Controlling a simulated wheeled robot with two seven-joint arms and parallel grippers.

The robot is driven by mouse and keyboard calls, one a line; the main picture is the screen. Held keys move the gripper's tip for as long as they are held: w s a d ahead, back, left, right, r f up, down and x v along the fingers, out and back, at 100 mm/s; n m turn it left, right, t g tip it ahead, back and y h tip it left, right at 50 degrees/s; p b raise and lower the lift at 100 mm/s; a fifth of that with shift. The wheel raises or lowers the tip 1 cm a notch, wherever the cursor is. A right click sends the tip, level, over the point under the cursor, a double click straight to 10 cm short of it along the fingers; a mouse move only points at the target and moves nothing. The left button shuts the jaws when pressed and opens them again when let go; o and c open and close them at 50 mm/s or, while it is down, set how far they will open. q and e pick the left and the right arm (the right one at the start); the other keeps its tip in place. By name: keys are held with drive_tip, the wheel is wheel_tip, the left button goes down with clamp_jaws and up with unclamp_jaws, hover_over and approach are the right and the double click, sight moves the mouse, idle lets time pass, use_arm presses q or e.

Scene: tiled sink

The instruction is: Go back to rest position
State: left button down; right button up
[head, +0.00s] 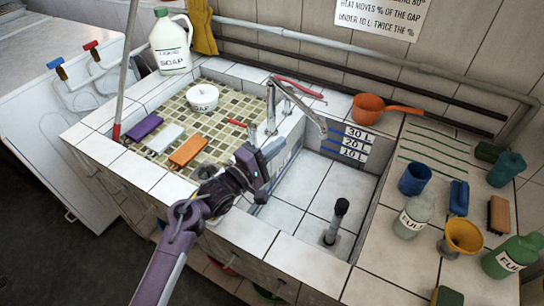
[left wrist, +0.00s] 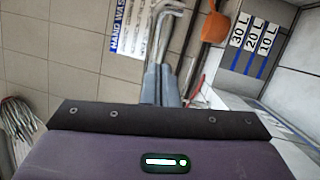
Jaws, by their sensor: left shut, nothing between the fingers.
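My left arm comes in from the bottom left in the head view. My left gripper (head: 266,163) is over the near left edge of the sink basin, close to the tap (head: 300,105). It is shut and empty. In the left wrist view its two grey-blue fingers (left wrist: 160,85) lie side by side with nothing between them. My right gripper is not in view. The tiled sink basin (head: 300,190) has level labels (head: 355,143) on its wall, and a dark upright standpipe (head: 337,220) stands in it.
An orange scoop (head: 370,109) is behind the basin. A blue cup (head: 414,179), yellow funnel (head: 462,237) and bottles (head: 510,257) stand at right.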

use_arm(q)
drive_tip(key=s+a+f+m+g+y, duration=0.4)
drive_tip(key=s+a+f+m+y, duration=0.35)
drive_tip(key=s+a+y, duration=0.3)
drive_tip(key=s+a+f+m+g+y, duration=0.1)
drive_tip(key=s+a+m+g, duration=0.25)
drive_tip(key=s, duration=0.45)
drive_tip(key=s+a+f+m+g+y, duration=0.15)
drive_tip(key=s+a+g, duration=0.25)
drive_tip(key=s, duration=0.4)
wheel_tip(320, 180, down, 27)
drive_tip(key=s, duration=0.1)
drive_tip(key=s+a+f+g, duration=0.1)
drive_tip(key=s+a+f, duration=0.1)
drive_tip(key=s+f, duration=0.8)
drive_tip(key=s+a+f+g, duration=0.1)
drive_tip(key=s+f, duration=0.9)
drive_tip(key=shift+s+a+f+m, duration=0.3)
drive_tip(key=shift+s+a+m, duration=0.05)
drive_tip(key=shift+m, duration=0.1)
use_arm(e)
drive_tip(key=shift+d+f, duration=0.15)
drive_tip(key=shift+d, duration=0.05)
